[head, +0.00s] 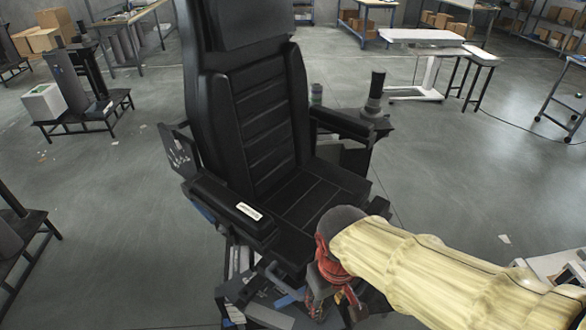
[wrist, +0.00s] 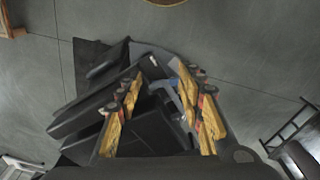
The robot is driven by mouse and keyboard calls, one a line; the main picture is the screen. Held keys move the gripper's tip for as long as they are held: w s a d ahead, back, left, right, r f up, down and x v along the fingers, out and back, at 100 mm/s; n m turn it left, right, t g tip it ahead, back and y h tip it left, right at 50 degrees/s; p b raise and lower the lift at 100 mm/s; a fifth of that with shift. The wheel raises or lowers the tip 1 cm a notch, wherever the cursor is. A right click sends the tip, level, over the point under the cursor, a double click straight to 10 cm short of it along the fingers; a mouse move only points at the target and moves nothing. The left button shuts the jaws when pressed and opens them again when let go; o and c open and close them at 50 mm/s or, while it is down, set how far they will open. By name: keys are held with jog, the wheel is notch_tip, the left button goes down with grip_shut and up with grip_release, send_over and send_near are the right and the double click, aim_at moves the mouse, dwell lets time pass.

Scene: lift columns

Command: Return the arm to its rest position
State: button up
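My arm (head: 440,275), in a pale yellow ribbed cover, reaches in from the lower right of the head view. Its end is in front of the black seat. My gripper (head: 335,290) is partly seen there, dark with red parts, and its fingertips are hard to make out. In the wrist view my gripper (wrist: 163,88) shows two fingers with yellow, wood-like pads, spread apart. Nothing is held between them; dark chair parts and a grey-blue bar show beyond the gap.
A low dark stand (head: 85,118) with a white box (head: 44,103) is at left. A white table (head: 420,37) stands behind. Open grey floor (head: 110,220) lies left of the chair.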

jog(key=s+d+r+m+t, duration=0.2)
jog(key=d+r+m+t, duration=0.2)
jog(key=d+r, duration=0.6)
jog(key=shift+s+d+r+m+t, duration=0.3)
jog(key=shift+s+d+m, duration=0.1)
jog(key=shift+d, duration=0.45)
